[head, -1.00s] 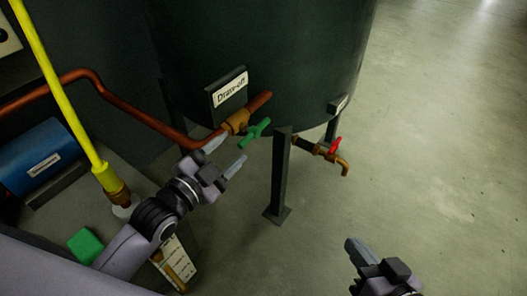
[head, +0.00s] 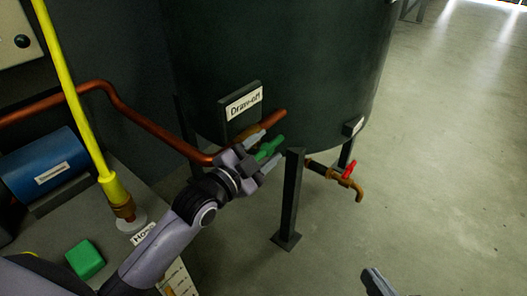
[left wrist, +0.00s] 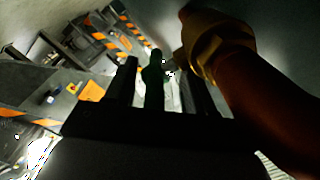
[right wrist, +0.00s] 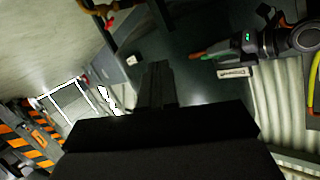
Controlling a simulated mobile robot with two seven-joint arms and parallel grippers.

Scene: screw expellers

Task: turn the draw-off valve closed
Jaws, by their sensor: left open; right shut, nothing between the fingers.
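The draw-off valve has a green lever handle (head: 269,148) on a brass body, on the copper pipe below the tank's "Draw-off" sign (head: 243,102). My left gripper (head: 272,146) is open around the handle in the head view. In the left wrist view the dark green handle (left wrist: 153,80) stands between the two spread fingers of the gripper (left wrist: 160,82), with the brass valve body (left wrist: 205,40) close by. I cannot tell whether the fingers touch it. My right gripper (right wrist: 157,85) is shut and empty, away from the valve; one finger shows low in the head view.
The dark tank (head: 285,60) stands on legs; one leg (head: 290,200) is right of the left gripper. A small tap with a red handle (head: 349,169) is further right. The copper pipe (head: 150,125) runs left behind my arm. A yellow hose (head: 75,100) rises at left. Floor at right is clear.

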